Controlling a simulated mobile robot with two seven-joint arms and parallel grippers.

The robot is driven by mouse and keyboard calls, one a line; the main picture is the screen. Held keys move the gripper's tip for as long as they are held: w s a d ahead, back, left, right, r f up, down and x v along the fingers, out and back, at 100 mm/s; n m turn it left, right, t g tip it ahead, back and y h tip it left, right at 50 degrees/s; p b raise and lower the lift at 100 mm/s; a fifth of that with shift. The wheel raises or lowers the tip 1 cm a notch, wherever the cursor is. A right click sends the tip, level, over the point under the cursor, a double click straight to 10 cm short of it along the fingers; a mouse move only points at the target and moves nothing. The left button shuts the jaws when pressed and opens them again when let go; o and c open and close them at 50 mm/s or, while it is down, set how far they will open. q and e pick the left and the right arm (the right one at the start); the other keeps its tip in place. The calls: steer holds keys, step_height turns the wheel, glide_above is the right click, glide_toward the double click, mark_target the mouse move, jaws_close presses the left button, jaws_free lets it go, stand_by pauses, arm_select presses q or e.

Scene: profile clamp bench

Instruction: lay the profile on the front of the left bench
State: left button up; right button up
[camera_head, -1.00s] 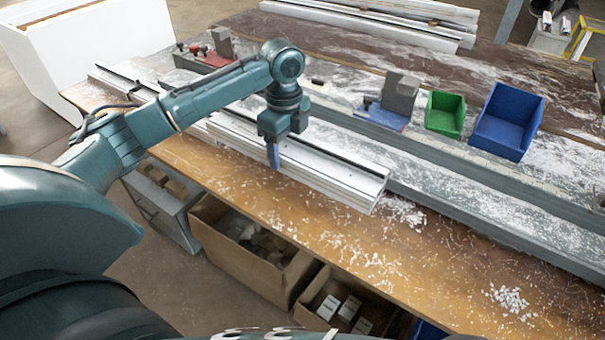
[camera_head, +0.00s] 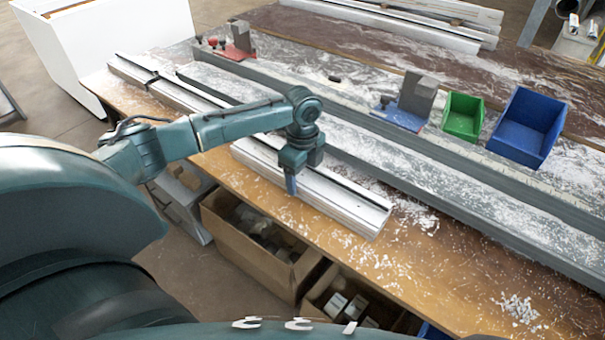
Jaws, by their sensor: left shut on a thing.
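The profile is a long whitish-grey bar with a dark slot along its top; its right part (camera_head: 335,196) lies along the front side of the bench (camera_head: 440,275). A bar section at the far left (camera_head: 165,88) lines up with it and seems to be the same profile, with the middle hidden behind my left arm. My left gripper (camera_head: 291,184) points down and is shut on the profile's front side, left of its right end. Whether the profile touches the bench top or hangs just above it I cannot tell. My right gripper is not in view.
Behind the profile runs a long grey rail (camera_head: 440,192). Cardboard boxes (camera_head: 255,245) stand below the front edge. The front right bench top is free except for chips.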

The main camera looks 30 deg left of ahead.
mark_target(303, 174)
arm_select(q)
steer(key=shift+w+r, duration=0.1)
steer(key=o, duration=1.4)
steer(key=shift+c, duration=0.2)
step_height(303, 174, up, 12)
